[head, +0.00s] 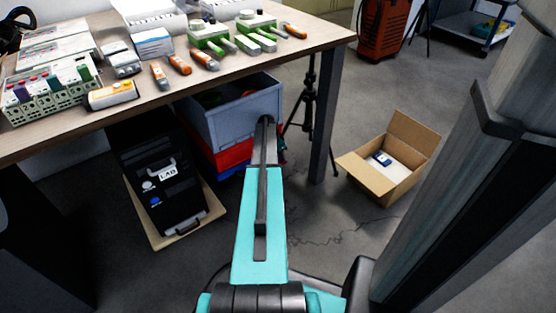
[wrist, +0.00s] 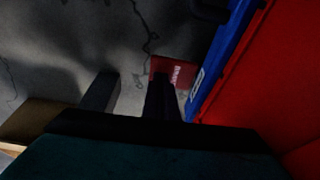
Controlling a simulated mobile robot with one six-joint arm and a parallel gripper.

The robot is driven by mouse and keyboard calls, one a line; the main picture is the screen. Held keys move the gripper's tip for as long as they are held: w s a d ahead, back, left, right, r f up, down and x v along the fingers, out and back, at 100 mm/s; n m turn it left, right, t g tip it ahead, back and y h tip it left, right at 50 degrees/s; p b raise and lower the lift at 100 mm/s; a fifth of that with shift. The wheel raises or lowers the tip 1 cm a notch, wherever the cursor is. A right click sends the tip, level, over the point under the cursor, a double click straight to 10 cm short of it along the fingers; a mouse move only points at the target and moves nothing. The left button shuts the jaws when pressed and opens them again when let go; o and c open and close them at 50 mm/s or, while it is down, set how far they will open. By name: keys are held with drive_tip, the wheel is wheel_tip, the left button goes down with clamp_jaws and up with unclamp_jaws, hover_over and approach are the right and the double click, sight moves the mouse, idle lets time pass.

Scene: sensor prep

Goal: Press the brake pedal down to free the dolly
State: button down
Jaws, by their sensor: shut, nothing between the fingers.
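A small red pedal (wrist: 180,71) with white lettering sticks out beside a blue part (wrist: 212,62) with a white label, in the wrist view. A red crate (wrist: 255,75) rises right of that blue part. My gripper (wrist: 163,84) is shut and empty, its dark fingers overlapping the pedal's lower left in the picture; I cannot tell whether they touch it. In the head view, the red crate (head: 232,158) stands under a grey-blue crate (head: 240,112) below the table. The pedal and my gripper are hidden there behind my arm and the crates.
A table leg (head: 325,130) and a black tripod (head: 310,95) stand close right of the crates. An open cardboard box (head: 365,178) is on the floor farther right. A black case (head: 165,180) marked LAB stands left on a tan board (head: 205,222). The tabletop (head: 225,72) overhangs the crates.

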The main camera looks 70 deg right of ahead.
drive_tip(key=shift+f, duration=0.5)
drive_tip(key=shift+r, duration=0.15)
wheel_tip(320, 180, up, 8)
drive_tip(key=p, duration=0.4)
drive_tip(key=shift+p, duration=0.35)
idle(0.8)
idle(0.4)
